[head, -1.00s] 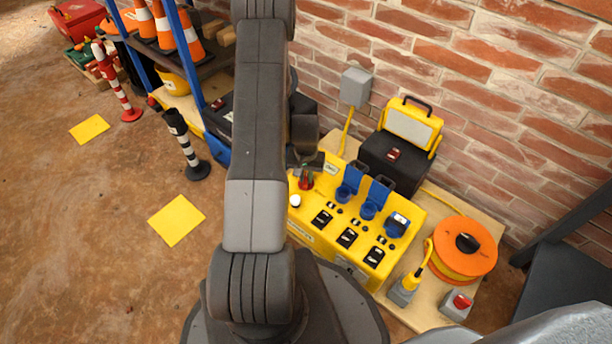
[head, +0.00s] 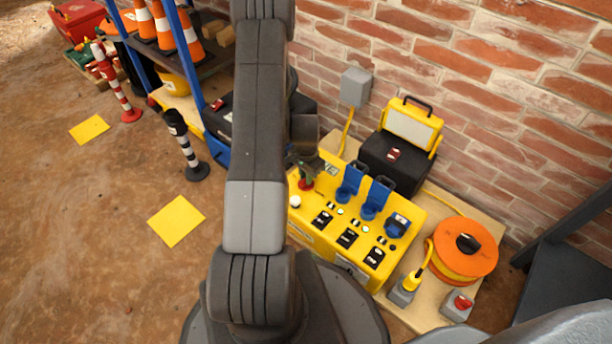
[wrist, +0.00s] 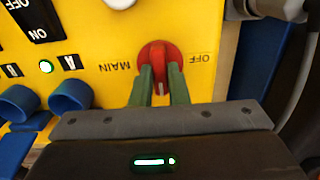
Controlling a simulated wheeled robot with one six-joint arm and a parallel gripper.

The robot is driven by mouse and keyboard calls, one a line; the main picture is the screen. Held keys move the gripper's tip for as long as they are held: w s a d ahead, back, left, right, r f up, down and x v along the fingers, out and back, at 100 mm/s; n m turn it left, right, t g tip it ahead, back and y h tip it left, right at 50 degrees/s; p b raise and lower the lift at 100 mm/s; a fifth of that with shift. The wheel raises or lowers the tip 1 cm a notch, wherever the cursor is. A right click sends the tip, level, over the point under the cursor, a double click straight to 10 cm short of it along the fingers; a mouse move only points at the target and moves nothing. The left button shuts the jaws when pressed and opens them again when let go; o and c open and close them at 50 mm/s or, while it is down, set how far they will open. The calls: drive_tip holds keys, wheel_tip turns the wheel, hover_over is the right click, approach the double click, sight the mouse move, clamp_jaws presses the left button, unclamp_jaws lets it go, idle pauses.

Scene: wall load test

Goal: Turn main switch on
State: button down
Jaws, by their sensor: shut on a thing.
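The main switch is a red rotary knob (wrist: 158,52) on a yellow panel (wrist: 105,30), with "MAIN" and "OFF" printed on either side of it, upside down in the wrist view. A pale mark on the knob points down in that view, between the fingers. My gripper (wrist: 160,75) has its green fingers shut on the knob's grip. In the head view the knob (head: 306,186) sits at the left end of the yellow power box (head: 310,238), with my gripper (head: 306,172) over it, partly behind my arm.
The box carries blue sockets (head: 369,210), black switches (head: 347,238) and a white button (head: 295,201). A brick wall (head: 480,110) stands behind.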

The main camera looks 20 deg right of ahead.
idle(0.3)
drive_tip(key=c, duration=1.4)
unclamp_jaws()
wheel_tip(320, 180, up, 14)
drive_tip(key=p, duration=0.4)
drive_tip(key=shift+p, duration=0.4)
drive_tip(key=shift+f, duration=0.2)
wheel_tip(320, 180, down, 14)
drive_tip(key=b, duration=0.5)
drive_tip(key=shift+r, duration=0.15)
drive_tip(key=shift+r, duration=0.1)
